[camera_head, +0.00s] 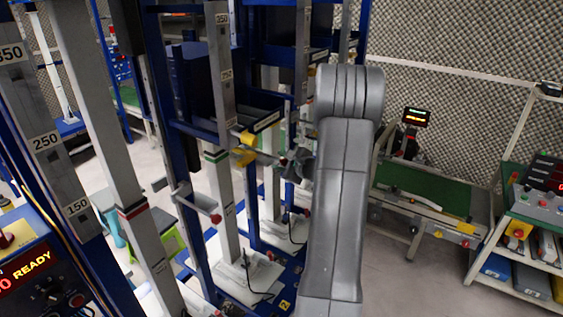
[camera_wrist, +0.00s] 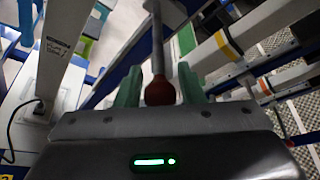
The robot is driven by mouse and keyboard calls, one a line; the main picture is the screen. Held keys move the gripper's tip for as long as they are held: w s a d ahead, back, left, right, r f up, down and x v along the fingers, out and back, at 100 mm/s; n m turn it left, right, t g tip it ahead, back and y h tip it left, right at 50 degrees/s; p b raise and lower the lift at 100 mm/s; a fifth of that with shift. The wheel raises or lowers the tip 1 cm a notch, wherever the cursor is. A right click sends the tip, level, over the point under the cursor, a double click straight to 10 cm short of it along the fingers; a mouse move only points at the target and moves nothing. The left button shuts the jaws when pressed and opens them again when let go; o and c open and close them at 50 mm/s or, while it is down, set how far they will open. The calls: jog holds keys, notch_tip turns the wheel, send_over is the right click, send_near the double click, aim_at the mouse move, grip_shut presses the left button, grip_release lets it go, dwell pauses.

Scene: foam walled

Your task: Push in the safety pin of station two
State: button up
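The safety pin is a grey rod (camera_head: 265,157) with a red knob (camera_head: 284,162), sticking out to the right from a yellow block (camera_head: 243,150) on a station's upright. My gripper (camera_head: 298,165) is at the knob end of this pin, partly hidden behind my arm. In the wrist view, the red knob (camera_wrist: 160,92) sits between the two green fingers of my gripper (camera_wrist: 160,88), with the rod running away from me. The fingers stand apart, with a narrow gap on each side of the knob. A yellow floor plate marked 2 (camera_head: 285,305) lies below this station.
A nearer rod with a red knob (camera_head: 215,218) sticks out at lower left. Tall grey posts with height labels (camera_head: 75,207) and blue frames crowd the left. A green-topped conveyor (camera_head: 420,184) and a shelf cart (camera_head: 525,225) stand at right, with open floor before them.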

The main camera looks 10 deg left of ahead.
aim_at(259, 153)
grip_shut()
jog(key=w+a+b, duration=0.1)
jog(key=a, duration=0.1)
jog(key=w+a, duration=0.1)
jog(key=a, duration=0.2)
jog(key=w+a+b, duration=0.1)
jog(key=a, duration=0.2)
jog(key=shift+a+b, duration=0.1)
jog(key=shift+b, duration=0.25)
jog(key=shift+r, duration=0.1)
jog(key=shift+c, duration=0.5)
grip_release()
jog(key=o, duration=0.4)
jog(key=shift+a, duration=0.15)
jog(key=shift+o, duration=0.2)
